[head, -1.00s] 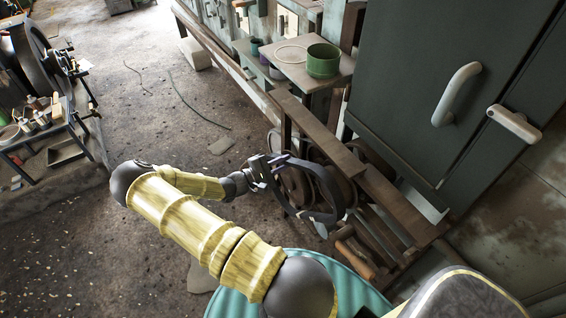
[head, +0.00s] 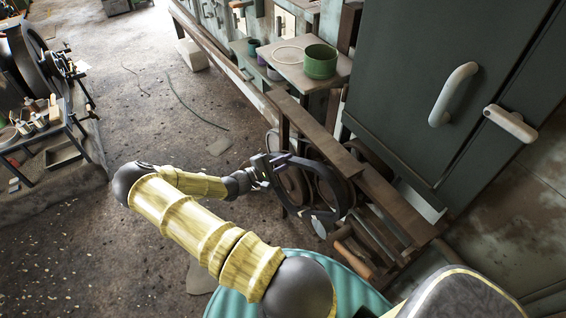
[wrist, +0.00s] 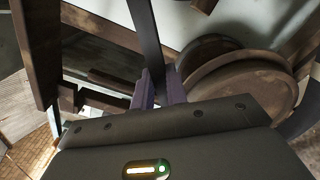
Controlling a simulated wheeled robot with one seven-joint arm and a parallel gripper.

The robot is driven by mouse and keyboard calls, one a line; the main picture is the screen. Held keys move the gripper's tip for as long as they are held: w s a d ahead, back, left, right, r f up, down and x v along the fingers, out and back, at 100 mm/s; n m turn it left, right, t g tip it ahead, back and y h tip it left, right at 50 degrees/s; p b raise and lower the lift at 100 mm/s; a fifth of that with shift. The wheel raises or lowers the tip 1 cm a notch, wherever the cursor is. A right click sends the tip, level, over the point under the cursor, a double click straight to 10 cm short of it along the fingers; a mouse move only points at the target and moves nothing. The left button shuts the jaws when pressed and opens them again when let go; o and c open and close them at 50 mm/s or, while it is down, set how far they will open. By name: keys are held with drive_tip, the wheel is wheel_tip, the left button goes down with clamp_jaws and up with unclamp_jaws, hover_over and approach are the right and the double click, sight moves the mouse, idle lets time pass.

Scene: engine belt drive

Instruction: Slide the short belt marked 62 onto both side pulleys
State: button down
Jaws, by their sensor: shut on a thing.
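My gripper (head: 262,171) is shut on a dark belt (head: 340,199), a loop that hangs to the right of the jaws in the head view. In the wrist view the purple fingertips (wrist: 159,89) pinch the belt's black band (wrist: 146,32). No number is readable on it. Round brown pulleys (head: 294,185) stand behind the loop on the frame. Two discs show in the wrist view, a larger one (wrist: 246,91) and a darker one (wrist: 203,55), to the right of the fingers. The loop overlaps the pulleys in the head view; I cannot tell whether it is around either.
A wooden beam (head: 385,184) runs above and right of the pulleys. A green cabinet (head: 445,75) stands at the right. A shelf (head: 338,73) with a green pot (head: 321,61) is behind. The floor to the left has open room.

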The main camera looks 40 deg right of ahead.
drive_tip(key=shift+x, duration=1.6)
drive_tip(key=shift+f, duration=0.25)
idle(0.5)
drive_tip(key=c, duration=1.3)
unclamp_jaws()
drive_tip(key=shift+a, duration=0.1)
drive_tip(key=b+v, duration=0.1)
drive_tip(key=v, duration=1.6)
drive_tip(key=shift+a+f, duration=0.1)
drive_tip(key=shift+a, duration=0.05)
drive_tip(key=b+v, duration=0.1)
drive_tip(key=v, duration=0.9)
drive_tip(key=shift+s+b, duration=0.1)
drive_tip(key=shift+b, duration=0.3)
